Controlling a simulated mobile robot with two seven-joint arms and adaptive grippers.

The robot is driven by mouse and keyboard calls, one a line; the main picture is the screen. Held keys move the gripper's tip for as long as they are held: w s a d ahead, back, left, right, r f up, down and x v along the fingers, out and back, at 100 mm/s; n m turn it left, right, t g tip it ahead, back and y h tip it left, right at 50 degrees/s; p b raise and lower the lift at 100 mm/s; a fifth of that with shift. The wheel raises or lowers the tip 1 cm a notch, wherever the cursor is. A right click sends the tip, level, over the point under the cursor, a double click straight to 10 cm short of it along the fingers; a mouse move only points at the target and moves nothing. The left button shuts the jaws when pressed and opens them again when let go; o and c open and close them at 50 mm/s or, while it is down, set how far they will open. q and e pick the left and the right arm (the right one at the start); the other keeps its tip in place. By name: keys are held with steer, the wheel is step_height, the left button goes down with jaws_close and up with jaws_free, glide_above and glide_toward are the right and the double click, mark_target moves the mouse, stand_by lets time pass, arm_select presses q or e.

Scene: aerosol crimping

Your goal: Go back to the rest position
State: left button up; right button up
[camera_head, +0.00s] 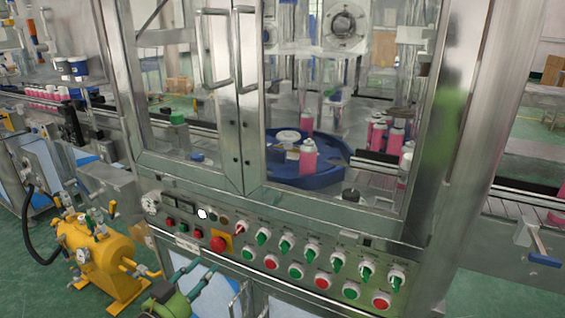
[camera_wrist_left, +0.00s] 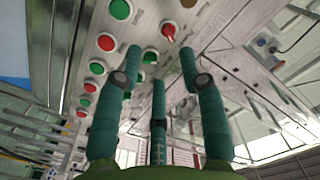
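My left gripper (camera_head: 200,273) shows at the bottom of the head view, in front of the lower left part of the control panel (camera_head: 180,243). In the left wrist view my left gripper (camera_wrist_left: 158,62) has its teal fingers spread apart, with nothing between them. The fingers point toward the panel's red and green buttons and knobs. I cannot tell whether a fingertip touches the panel. My right gripper is in neither view.
A steel machine with glazed doors (camera_head: 235,100) stands above the panel; inside are a blue turntable (camera_head: 300,180) and pink cans. A red emergency stop (camera_head: 218,244) protrudes from the panel. A yellow tank (camera_head: 95,255) stands at left, on green floor.

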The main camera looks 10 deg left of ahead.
arm_select(q)
steer(key=s+a+f+n+g+y+p, duration=0.1)
steer(key=a+f+n+g+y, duration=0.15)
steer(key=f, duration=0.55)
steer(key=s+a+f+n+g+y+p, duration=0.1)
steer(key=a+f, duration=0.2)
steer(key=f, duration=0.5)
steer(key=s+a+f+n+g+y+p, duration=0.1)
steer(key=s+f+g, duration=0.1)
steer(key=s+f, duration=0.45)
steer(key=s+f+n+g+y+p, duration=0.15)
steer(key=s+f, duration=0.25)
steer(key=f, duration=0.6)
steer(key=s+d+f+g, duration=0.2)
steer(key=s+f, duration=0.3)
steer(key=s, duration=0.6)
steer(key=s+d+f+n+g+p, duration=0.1)
steer(key=s+d+f+g, duration=0.2)
steer(key=s, duration=0.8)
steer(key=s+d+f+g, duration=0.2)
steer(key=s+f, duration=0.4)
steer(key=s, duration=0.5)
steer(key=shift+d+f+g+h+p, duration=0.3)
steer(key=shift+d+f+g+p, duration=0.1)
steer(key=shift+g, duration=0.5)
steer(key=shift+a, duration=0.1)
